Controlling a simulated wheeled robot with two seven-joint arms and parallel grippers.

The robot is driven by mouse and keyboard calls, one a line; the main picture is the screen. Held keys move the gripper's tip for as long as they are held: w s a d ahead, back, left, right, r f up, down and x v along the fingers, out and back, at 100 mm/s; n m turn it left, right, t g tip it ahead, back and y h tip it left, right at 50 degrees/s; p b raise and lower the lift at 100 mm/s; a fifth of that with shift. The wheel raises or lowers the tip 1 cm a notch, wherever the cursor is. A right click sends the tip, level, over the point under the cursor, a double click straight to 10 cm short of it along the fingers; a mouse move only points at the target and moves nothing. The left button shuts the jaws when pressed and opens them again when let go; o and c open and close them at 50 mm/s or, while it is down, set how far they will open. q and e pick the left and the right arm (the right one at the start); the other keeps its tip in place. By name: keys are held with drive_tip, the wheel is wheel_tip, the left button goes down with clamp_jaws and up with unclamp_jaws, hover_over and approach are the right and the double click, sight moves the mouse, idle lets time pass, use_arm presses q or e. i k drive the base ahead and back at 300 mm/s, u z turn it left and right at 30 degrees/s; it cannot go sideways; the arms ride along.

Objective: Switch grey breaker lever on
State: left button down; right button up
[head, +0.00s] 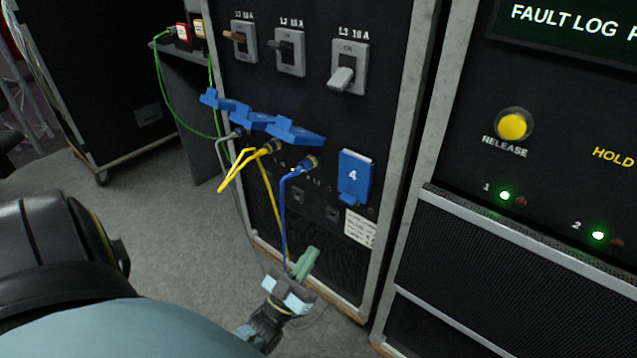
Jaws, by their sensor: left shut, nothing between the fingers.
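The grey breaker lever (342,80) is on the L3 16 A switch plate (359,62), the rightmost of three on the black panel. It sticks out and points down toward the lower half of the plate, with the ON mark clear above it. My left gripper (298,273) is low in front of the panel, well below the lever and apart from it. It is shut and empty, with a green part showing at its tip. My right gripper is not in view.
A brown lever (233,36) and a black lever (290,50) sit left of the grey one, both seemingly up. Blue covers (293,131) and yellow, blue and grey cables (283,215) stick out below. A RELEASE button (513,125) is on the right cabinet.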

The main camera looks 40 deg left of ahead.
sight(340, 81)
drive_tip(key=u, duration=0.15)
drive_tip(key=k, duration=1)
drive_tip(key=z, duration=0.15)
